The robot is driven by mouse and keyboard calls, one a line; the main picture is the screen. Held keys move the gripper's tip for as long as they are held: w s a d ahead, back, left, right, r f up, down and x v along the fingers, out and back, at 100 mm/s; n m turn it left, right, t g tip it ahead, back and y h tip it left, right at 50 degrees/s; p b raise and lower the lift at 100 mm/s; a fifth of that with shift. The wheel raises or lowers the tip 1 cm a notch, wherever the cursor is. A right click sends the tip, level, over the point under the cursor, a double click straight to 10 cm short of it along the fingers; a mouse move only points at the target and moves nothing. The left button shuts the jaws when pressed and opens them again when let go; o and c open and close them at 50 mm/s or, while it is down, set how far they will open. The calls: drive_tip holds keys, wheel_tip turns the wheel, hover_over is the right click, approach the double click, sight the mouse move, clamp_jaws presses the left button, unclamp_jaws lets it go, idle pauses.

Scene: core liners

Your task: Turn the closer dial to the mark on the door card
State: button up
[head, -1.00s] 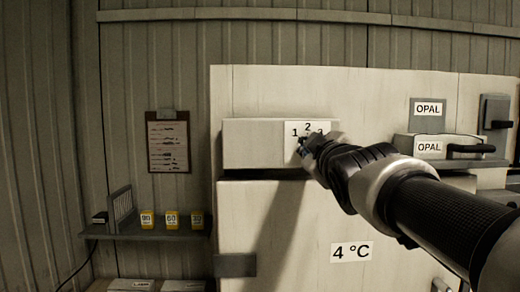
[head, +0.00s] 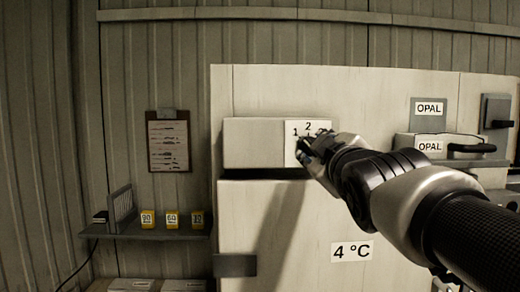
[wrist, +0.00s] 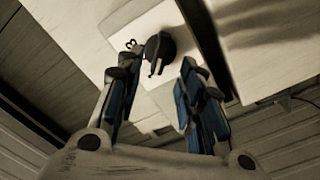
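The closer is a pale box (head: 255,143) above the pale door (head: 240,215). Its white dial plate (head: 294,155) shows the numbers 1 and 2 in the head view. In the wrist view, the dark dial (wrist: 160,47) sits on the plate beside a 3. My gripper (wrist: 158,68) is open, with its blue-padded fingers spread and the dial just beyond and between the tips. I cannot tell whether a finger touches it. In the head view my gripper (head: 308,147) hides the dial. A door card (head: 351,252) reads "4 °C".
A clipboard (head: 169,142) hangs on the ribbed wall at left. Below it, a shelf (head: 150,235) carries several yellow numbered blocks. At right are OPAL labels (head: 429,108) and a dark handle (head: 470,148). The space in front of the door's left part is clear.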

drive_tip(key=s, duration=0.7)
drive_tip(key=shift+s, duration=0.25)
drive_tip(key=s+f+m+g+b, duration=0.2)
drive_tip(key=s+f, duration=0.5)
drive_tip(key=f, duration=0.7)
drive_tip(key=s+f+m+g+b, duration=0.2)
drive_tip(key=s+f+m+g, duration=0.2)
drive_tip(key=f, duration=1.1)
drive_tip(key=s+f+m+g+b, duration=0.2)
drive_tip(key=s+f+g, duration=0.5)
drive_tip(key=s+f, duration=0.5)
wheel_tip(320, 180, down, 2)
drive_tip(key=shift+f+m, duration=0.15)
drive_tip(key=shift+m, duration=0.45)
drive_tip(key=shift+w, duration=0.1)
drive_tip(key=shift+c, duration=0.6)
